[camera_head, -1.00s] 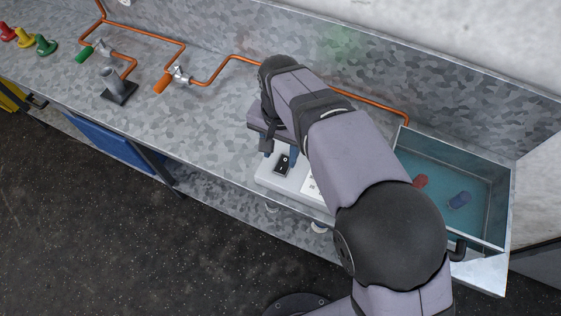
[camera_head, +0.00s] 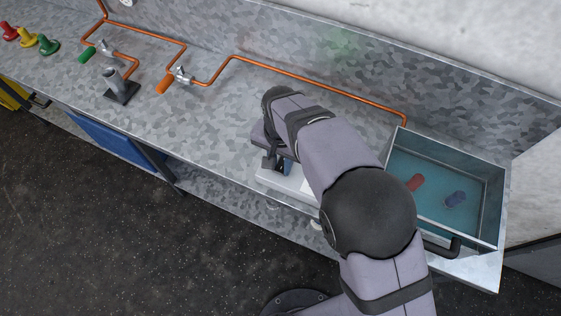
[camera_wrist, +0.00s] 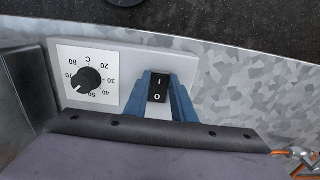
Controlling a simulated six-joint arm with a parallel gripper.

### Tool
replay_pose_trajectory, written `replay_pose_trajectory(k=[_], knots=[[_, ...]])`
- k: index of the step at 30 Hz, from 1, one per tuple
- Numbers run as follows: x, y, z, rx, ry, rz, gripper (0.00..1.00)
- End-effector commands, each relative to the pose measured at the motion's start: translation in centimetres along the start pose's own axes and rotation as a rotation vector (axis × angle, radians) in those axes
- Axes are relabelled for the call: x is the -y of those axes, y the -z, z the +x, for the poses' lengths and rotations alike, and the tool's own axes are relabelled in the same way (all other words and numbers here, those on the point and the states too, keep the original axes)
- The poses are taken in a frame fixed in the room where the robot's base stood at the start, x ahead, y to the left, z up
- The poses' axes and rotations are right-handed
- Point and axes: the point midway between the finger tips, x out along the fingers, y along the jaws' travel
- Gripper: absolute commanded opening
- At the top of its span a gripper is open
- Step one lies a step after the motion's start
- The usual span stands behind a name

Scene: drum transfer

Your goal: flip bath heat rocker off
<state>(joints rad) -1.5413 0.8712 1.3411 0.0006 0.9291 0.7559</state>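The black bath heat rocker (camera_wrist: 158,88), marked I and O, sits on the pale control box (camera_wrist: 125,50). Which side is pressed in cannot be told. My gripper (camera_wrist: 162,90) has its blue fingers apart, one on either side of the rocker, with nothing held. Whether the fingertips touch the rocker cannot be seen. In the head view my gripper (camera_head: 276,164) is over the control box (camera_head: 288,184), and my arm hides most of the box and the rocker. A dial (camera_wrist: 88,80) marked in degrees C is left of the rocker in the wrist view.
The water bath (camera_head: 497,190) at the right holds a red drum (camera_head: 415,182) and a blue drum (camera_head: 455,199). Copper pipe (camera_head: 310,77) runs along the back. Orange (camera_head: 162,85) and green (camera_head: 87,55) valve handles are left. The bench between valves and box is clear.

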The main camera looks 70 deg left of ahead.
Motion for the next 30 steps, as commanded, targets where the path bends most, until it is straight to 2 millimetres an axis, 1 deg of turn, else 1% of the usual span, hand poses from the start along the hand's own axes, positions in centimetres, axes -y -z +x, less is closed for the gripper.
replay_pose_trajectory(k=[8, 21, 30], knots=[[0.0, 0.2, -0.1, 0.015, -0.001, 0.001, 0.01], [0.0, 1.0, -0.3, 0.209, 0.0, 0.004, 0.01], [0.0, 1.2, -0.4, 0.287, 0.001, 0.002, 0.01]])
